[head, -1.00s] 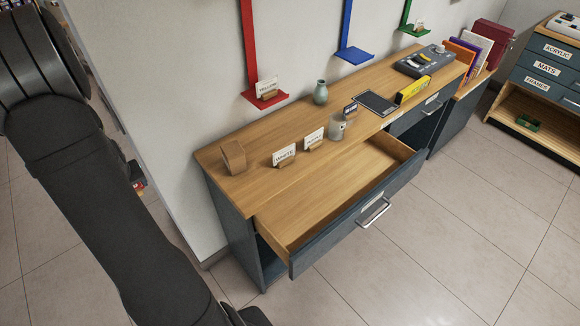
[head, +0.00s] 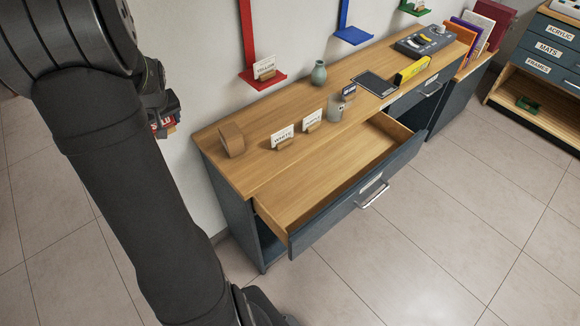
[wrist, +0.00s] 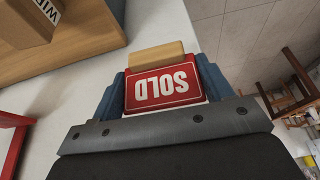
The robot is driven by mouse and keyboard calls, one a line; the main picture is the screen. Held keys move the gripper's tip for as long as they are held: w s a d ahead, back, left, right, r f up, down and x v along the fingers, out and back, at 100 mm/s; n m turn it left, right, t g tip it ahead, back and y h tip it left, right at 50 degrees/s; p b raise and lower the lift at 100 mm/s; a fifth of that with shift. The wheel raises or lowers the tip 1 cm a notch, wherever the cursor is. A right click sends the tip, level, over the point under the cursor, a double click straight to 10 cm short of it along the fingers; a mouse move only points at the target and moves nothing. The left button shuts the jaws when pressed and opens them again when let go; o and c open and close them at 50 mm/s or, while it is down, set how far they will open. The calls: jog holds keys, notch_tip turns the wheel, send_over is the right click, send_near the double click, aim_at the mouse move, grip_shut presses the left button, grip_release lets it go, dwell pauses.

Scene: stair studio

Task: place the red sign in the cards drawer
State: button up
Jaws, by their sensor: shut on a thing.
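The red sign (wrist: 165,84), lettered "SOLD" and set in a light wooden base (wrist: 156,56), is held in my gripper (wrist: 163,90). Its blue fingers press on both sides of it in the wrist view, where it appears upside down. In the head view my gripper (head: 163,115) is left of the counter, partly hidden by my arm, with a bit of the red sign (head: 161,126) showing. The open drawer (head: 325,178) under the counter has a bare wooden inside. The label on its front (head: 371,181) is too small to read.
On the counter (head: 290,107) stand a wooden block (head: 231,139), white cards (head: 283,137) in holders, a clear cup (head: 335,108), a green vase (head: 319,72) and a dark tablet (head: 374,85). A red wall rail with a ledge (head: 263,82) is behind.

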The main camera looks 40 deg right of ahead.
jog(key=s+d, duration=0.6)
jog(key=d, duration=0.7)
jog(key=s+d, duration=0.5)
jog(key=d, duration=0.8)
jog(key=s+d, duration=1.7)
jog(key=s, duration=0.4)
jog(key=shift+n, duration=0.3)
notch_tip(320, 180, down, 28)
jog(key=shift+a+f, duration=0.1)
jog(key=shift+a, duration=0.05)
jog(key=shift+f, duration=0.1)
jog(key=o, duration=0.5)
jog(key=shift+f, duration=0.1)
jog(key=o, duration=0.4)
jog(key=shift+o, duration=0.2)
